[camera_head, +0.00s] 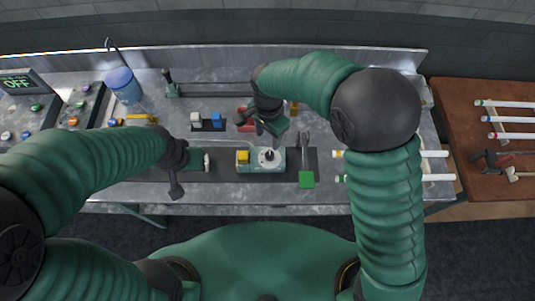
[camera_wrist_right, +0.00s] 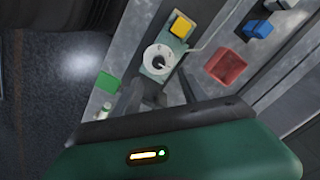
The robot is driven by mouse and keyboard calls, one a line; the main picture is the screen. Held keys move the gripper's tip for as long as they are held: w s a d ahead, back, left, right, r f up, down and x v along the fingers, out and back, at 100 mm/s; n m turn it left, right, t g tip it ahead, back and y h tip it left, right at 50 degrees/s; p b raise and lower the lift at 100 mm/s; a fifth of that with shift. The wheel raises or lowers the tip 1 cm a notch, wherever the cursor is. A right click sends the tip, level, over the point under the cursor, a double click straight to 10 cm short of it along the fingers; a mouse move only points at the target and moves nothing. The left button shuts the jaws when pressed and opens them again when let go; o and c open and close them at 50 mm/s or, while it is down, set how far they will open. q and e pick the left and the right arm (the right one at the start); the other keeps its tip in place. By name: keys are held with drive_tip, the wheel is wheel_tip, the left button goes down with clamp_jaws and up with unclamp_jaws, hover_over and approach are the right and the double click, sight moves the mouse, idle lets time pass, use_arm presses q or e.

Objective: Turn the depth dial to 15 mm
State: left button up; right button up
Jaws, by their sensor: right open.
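The depth dial (camera_head: 268,157) is a round white dial with a dark pointer knob on a pale green box (camera_head: 262,169). A yellow button (camera_head: 243,157) sits on the same box, left of the dial. In the right wrist view the dial (camera_wrist_right: 160,60) lies just beyond my right gripper's fingers (camera_wrist_right: 165,92), which are spread and empty. In the head view my right gripper (camera_head: 270,132) hangs above and behind the dial, apart from it. The dial's scale marks are too small to read. My left gripper (camera_head: 178,185) is over the bench, left of the box; its fingers are unclear.
A red tray (camera_wrist_right: 226,66) stands beside the box. White and blue blocks (camera_head: 216,118) are behind it. A green pad (camera_head: 306,180) lies to its right. A blue container (camera_head: 122,85) stands at back left.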

drive_tip(key=p, duration=0.1)
hover_over(270, 154)
drive_tip(key=f, duration=0.5)
drive_tip(key=shift+w+d, duration=0.2)
drive_tip(key=shift+w, duration=0.05)
drive_tip(key=f, duration=0.2)
drive_tip(key=f+p, duration=0.1)
drive_tip(key=f, duration=0.1)
drive_tip(key=s+f, duration=0.1)
drive_tip(key=f, duration=0.1)
drive_tip(key=shift+a, duration=0.15)
drive_tip(key=shift+a+f, duration=0.2)
drive_tip(key=shift+f, duration=0.05)
drive_tip(key=shift+w+a+f, duration=0.2)
drive_tip(key=shift+w, duration=0.1)
drive_tip(key=shift+d, duration=0.2)
drive_tip(key=shift+c, duration=1.2)
drive_tip(key=shift+s+d+r, duration=0.1)
drive_tip(key=shift+d, duration=0.1)
drive_tip(key=c, duration=0.5)
clamp_jaws()
use_arm(q)
drive_tip(key=r, duration=0.1)
drive_tip(key=d+r, duration=0.1)
drive_tip(key=r, duration=0.1)
drive_tip(key=shift+w, duration=0.15)
use_arm(e)
drive_tip(key=shift+a, duration=0.1)
